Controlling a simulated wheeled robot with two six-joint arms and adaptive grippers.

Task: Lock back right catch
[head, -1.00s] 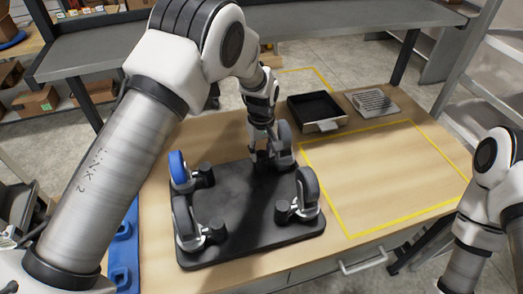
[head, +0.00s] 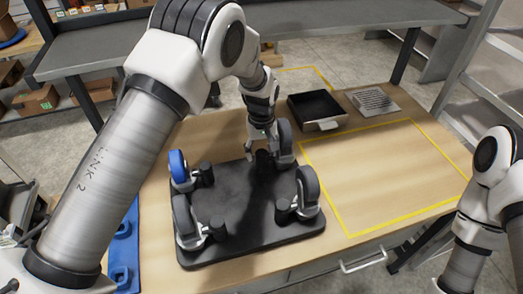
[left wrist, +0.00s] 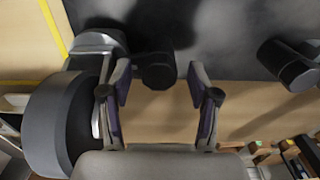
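A black base plate (head: 245,225) lies on the table with a caster at each corner. The back right caster (head: 284,138) has a dark grey wheel and a black round post (head: 263,158) beside it. My left gripper (head: 262,147) is over that post, pointing down. In the left wrist view its two fingers (left wrist: 158,82) are apart, with the black post (left wrist: 155,70) between or just beyond the tips; contact cannot be told. The back right wheel (left wrist: 60,125) is left of the fingers. No separate catch can be made out. My right gripper is out of view.
The other casters are back left with a blue wheel (head: 178,167), front left (head: 187,218) and front right (head: 306,188). A black bin (head: 316,110) and a grey slotted plate (head: 374,100) lie behind. The yellow-outlined area (head: 390,175) is clear.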

